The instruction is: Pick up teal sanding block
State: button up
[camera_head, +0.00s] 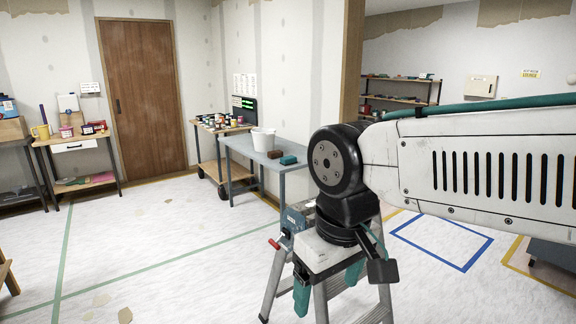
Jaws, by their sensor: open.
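A small teal block (288,160), which looks like the sanding block, lies on the grey-topped table (240,149) against the back wall, near the table's right end. A brown block (274,154) sits just left of it. My gripper (328,284) points down at the lower middle, well in front of the table and apart from the block. Its teal fingers are spread, with nothing seen between them. My arm covers much of the right side.
A white bucket (263,139) stands behind the blocks. A stepladder (272,285) stands right by my gripper in the picture, partly hidden by it. A wheeled cart (208,163) with paint cans is left of the table. The floor at left centre is mostly clear.

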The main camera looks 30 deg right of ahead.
aim_at(290, 160)
jog(key=u, duration=0.25)
jog(key=i, duration=3.75)
jog(key=z, duration=1.05)
jog(key=i, duration=1.7)
jog(key=z, duration=0.9)
jog(key=i, duration=0.45)
jog(key=z, duration=0.2)
